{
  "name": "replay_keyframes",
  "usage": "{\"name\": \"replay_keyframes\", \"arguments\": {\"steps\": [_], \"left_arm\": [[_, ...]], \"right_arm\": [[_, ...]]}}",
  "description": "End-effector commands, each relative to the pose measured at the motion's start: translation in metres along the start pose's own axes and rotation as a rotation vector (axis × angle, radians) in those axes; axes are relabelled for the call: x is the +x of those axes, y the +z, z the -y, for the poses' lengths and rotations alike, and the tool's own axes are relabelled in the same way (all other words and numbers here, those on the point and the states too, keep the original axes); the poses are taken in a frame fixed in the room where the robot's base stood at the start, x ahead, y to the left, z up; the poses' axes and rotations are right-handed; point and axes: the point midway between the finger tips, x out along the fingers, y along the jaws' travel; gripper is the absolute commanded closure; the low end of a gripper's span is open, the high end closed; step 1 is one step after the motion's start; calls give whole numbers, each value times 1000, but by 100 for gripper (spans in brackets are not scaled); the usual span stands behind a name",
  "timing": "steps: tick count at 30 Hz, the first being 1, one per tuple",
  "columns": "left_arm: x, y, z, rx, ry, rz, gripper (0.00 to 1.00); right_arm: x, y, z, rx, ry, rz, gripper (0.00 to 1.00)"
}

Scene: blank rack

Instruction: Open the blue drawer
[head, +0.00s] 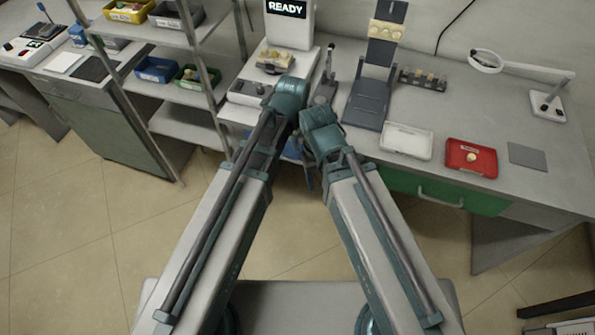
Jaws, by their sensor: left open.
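The blue drawer (291,149) shows only as a small blue patch under the bench edge, between my two arms. My arms hide most of its front and its handle, so I cannot tell if it is open. My left gripper (306,169) hangs below the wrists, in front of the bench near the drawer, small and partly covered. It is open, and I see nothing in it. Whether it touches the drawer cannot be told. My right arm folds in from the right; its gripper is hidden behind the wrist.
A green drawer (440,194) with a pale handle is shut to the right. On the bench stand a white tray (406,141), a red tray (471,158) and a grey stand (368,101). A metal shelf rack (208,82) stands left. Floor is clear.

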Motion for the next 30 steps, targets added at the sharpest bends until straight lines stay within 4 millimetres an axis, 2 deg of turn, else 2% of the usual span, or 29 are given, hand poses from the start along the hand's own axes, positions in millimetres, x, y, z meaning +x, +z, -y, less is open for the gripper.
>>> {"name": "replay_keyframes", "arguments": {"steps": [8,14,30], "left_arm": [[3,0,1,10,-2,-1,55],[17,0,0,9,-1,-1,55],[91,0,0,9,-1,-1,55]], "right_arm": [[3,0,0,0,0,0,37],[17,-1,2,0,0,0,37],[88,-5,8,-1,0,0,37]]}}
